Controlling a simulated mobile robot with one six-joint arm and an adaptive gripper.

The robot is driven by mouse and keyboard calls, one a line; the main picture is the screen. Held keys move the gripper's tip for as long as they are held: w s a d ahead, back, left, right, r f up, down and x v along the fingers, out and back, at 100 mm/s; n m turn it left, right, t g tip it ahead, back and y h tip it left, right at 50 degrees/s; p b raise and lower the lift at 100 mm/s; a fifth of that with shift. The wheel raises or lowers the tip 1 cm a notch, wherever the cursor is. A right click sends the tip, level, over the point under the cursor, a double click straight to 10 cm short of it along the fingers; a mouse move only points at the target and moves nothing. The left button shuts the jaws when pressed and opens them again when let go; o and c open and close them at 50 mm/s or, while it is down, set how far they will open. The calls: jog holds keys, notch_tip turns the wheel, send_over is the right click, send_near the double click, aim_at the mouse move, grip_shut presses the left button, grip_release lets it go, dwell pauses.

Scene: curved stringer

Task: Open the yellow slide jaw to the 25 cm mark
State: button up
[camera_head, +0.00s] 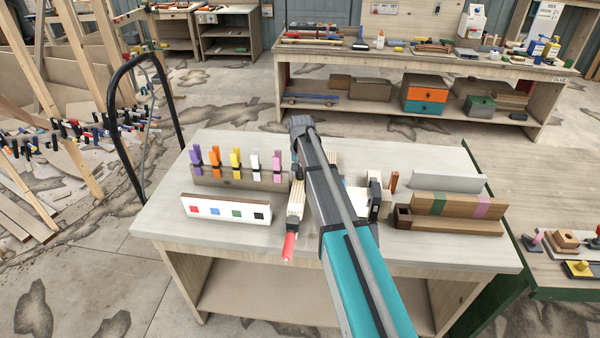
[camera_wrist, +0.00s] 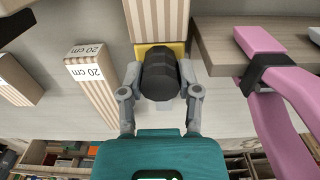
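In the wrist view a yellow piece (camera_wrist: 179,47), likely the slide jaw, shows at the lower end of a striped wooden block (camera_wrist: 158,18). A black cylinder (camera_wrist: 159,75) stands in front of it and hides much of it. My gripper (camera_wrist: 160,72) has its two grey fingers spread, one on each side of the cylinder and close to the yellow piece's edges. I cannot tell whether they touch. In the head view my arm covers the gripper and the yellow jaw. No 25 cm mark is readable.
A wooden block marked 20 cm (camera_wrist: 94,80) stands left of my gripper. A pink clamp (camera_wrist: 285,100) hangs close on the right. In the head view a rack (camera_head: 220,178) holds several coloured clamps, behind a white panel with coloured squares (camera_head: 226,210). A red-tipped handle (camera_head: 288,247) overhangs the bench front.

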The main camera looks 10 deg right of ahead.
grip_shut()
jog(key=w+d, duration=0.1)
jog(key=w, duration=0.2)
jog(key=w+d, duration=0.1)
jog(key=w, duration=0.2)
jog(key=w+d, duration=0.1)
jog(key=w, duration=0.2)
jog(key=shift+w, duration=0.35)
jog(key=shift+s, duration=0.1)
jog(key=shift+o, duration=2)
grip_release()
jog(key=shift+s, duration=0.15)
